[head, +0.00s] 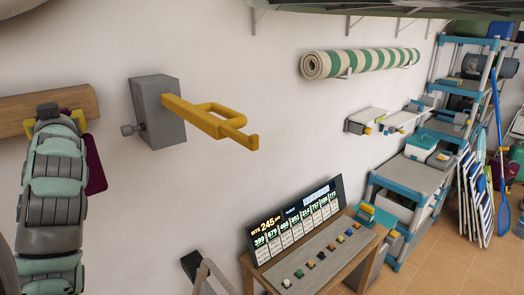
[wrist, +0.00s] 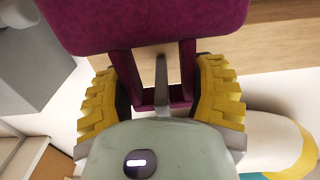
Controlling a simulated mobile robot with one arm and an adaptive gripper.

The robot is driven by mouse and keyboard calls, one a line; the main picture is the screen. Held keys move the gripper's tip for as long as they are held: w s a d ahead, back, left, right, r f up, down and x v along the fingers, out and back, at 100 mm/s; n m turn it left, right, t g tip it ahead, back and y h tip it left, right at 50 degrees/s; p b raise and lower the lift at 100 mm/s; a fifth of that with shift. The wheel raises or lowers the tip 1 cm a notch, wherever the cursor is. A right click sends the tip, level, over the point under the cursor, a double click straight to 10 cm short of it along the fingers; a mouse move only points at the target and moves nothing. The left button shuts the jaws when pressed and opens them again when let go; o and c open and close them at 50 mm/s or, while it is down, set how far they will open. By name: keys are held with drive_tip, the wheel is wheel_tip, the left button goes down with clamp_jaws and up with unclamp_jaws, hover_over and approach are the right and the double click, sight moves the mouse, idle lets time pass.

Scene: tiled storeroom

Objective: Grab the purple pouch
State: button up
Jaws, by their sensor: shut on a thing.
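The purple pouch (wrist: 145,24) fills the top of the wrist view, with its strap loop (wrist: 187,72) hanging between my yellow fingers. In the head view a dark purple part of the pouch (head: 96,168) shows to the right of my arm; the rest is hidden behind it. My gripper (wrist: 162,92) is shut on the pouch at its strap; it also shows in the head view (head: 57,117), close to the wall. A grey metal peg (wrist: 161,75) stands between the fingers, within the strap loop. I cannot tell whether the strap bears on the peg.
A wooden board (head: 20,112) is on the wall behind my gripper. A grey block (head: 158,108) with a yellow hook (head: 210,118) sticks out to its right. Below stand a table with a display (head: 297,222) and a shelf rack (head: 415,172) farther right.

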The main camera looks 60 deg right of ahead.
drive_tip(key=shift+c, duration=0.9)
